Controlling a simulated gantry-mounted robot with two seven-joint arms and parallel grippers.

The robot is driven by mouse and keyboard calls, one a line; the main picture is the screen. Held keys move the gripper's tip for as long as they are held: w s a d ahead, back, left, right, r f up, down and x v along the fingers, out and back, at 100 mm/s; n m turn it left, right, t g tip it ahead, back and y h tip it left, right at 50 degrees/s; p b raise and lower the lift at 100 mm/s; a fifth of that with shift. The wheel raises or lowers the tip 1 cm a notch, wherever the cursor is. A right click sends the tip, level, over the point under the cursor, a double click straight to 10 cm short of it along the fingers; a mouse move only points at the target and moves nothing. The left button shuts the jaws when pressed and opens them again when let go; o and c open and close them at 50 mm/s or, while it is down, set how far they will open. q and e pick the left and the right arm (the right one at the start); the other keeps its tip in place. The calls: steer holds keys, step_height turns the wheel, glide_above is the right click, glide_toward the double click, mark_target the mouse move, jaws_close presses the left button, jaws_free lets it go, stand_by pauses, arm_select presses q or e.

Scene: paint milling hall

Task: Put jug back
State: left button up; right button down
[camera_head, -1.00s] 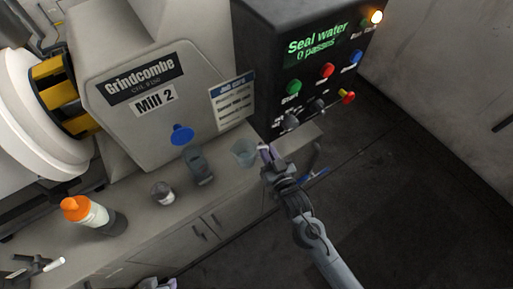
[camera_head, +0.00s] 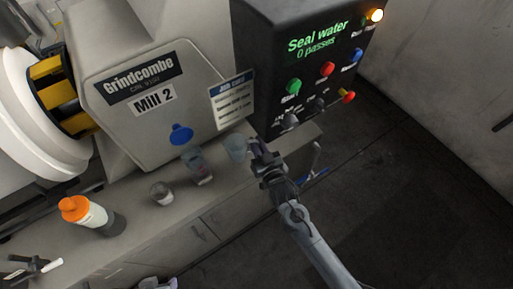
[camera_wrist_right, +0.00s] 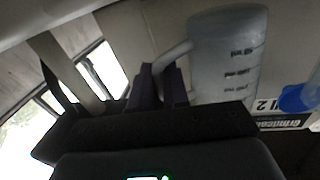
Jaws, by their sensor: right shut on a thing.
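The jug (camera_head: 237,147) is a translucent, tapered vessel near the right end of the grey counter. In the right wrist view the jug (camera_wrist_right: 228,60) shows graduation marks, and its pale handle (camera_wrist_right: 172,57) runs between the purple fingers. My right gripper (camera_head: 258,148) is shut on that handle, to the right of the jug. I cannot tell whether the jug's base touches the counter. A small pale and purple shape (camera_head: 158,284) at the bottom edge may be my left gripper; its jaws cannot be made out.
A clear container (camera_head: 197,166) stands just left of the jug, then a small glass (camera_head: 161,193) and an orange-capped bottle (camera_head: 92,215). The mill housing (camera_head: 130,125) rises behind. The control box (camera_head: 300,75) with knobs and buttons is close at right.

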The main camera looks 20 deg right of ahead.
step_height(320, 180, down, 2)
steer(key=shift+f, duration=0.2)
steer(key=shift+w+f, duration=0.2)
steer(key=shift+f, duration=0.15)
steer(key=c, duration=1.1)
jaws_free()
